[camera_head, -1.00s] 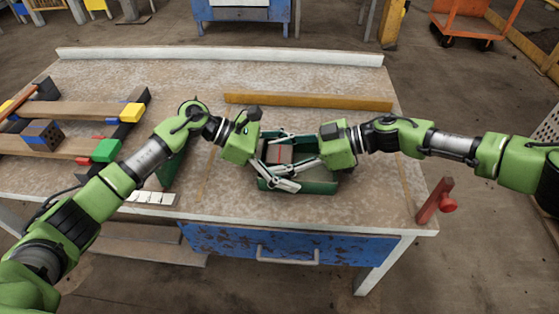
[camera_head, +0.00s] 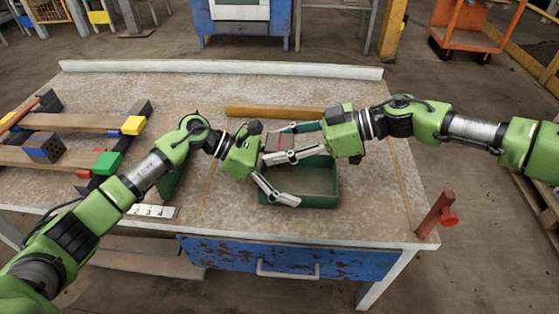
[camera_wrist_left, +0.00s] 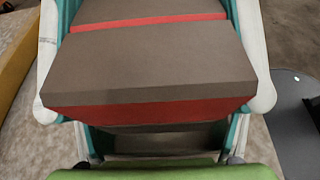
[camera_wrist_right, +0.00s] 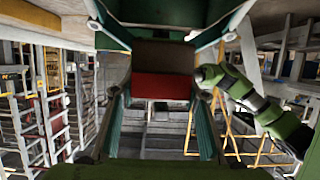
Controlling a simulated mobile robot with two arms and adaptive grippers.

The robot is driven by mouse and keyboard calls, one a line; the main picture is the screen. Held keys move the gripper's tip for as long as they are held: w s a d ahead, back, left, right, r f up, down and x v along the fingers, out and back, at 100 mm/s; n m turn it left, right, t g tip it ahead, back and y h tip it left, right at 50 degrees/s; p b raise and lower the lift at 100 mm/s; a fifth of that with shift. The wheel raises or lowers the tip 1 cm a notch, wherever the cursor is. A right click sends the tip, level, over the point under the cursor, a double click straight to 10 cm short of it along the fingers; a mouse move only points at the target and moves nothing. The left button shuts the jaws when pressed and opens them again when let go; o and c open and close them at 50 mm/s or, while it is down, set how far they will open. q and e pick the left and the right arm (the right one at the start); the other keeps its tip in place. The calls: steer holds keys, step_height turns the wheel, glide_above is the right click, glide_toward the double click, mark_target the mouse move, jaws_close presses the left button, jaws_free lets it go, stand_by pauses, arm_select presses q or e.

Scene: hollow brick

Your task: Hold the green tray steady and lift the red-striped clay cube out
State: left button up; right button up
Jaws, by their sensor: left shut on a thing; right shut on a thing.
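The clay cube (camera_head: 279,143), grey-brown with red stripes, is held up above the left and back part of the green tray (camera_head: 322,201). My right gripper (camera_head: 272,147) is shut on the cube, with a finger along its near side. The cube fills the middle of the left wrist view (camera_wrist_left: 150,50) and sits between the fingertips in the right wrist view (camera_wrist_right: 162,87). The tray sits flat on the table.
A yellow-brown bar (camera_head: 270,112) lies behind the tray. At left are wooden planks (camera_head: 70,122) with coloured blocks and a dark hollow brick (camera_head: 44,148). A red clamp (camera_head: 436,215) is at the table's front right corner. Table right of the tray is clear.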

arm_select(q)
steer(key=shift+a+f, duration=0.15)
steer(key=shift+f, duration=0.15)
arm_select(e)
steer(key=shift+r, duration=1.1)
arm_select(q)
steer(key=o, duration=0.6)
steer(key=shift+o, duration=0.2)
steer(key=shift+w+a+r, duration=0.1)
steer(key=shift+a+r, duration=0.25)
steer(key=v, duration=1)
steer(key=shift+a, duration=0.25)
steer(key=shift+a+r, duration=0.2)
steer(key=shift+a, duration=0.1)
arm_select(e)
steer(key=shift+f, duration=0.1)
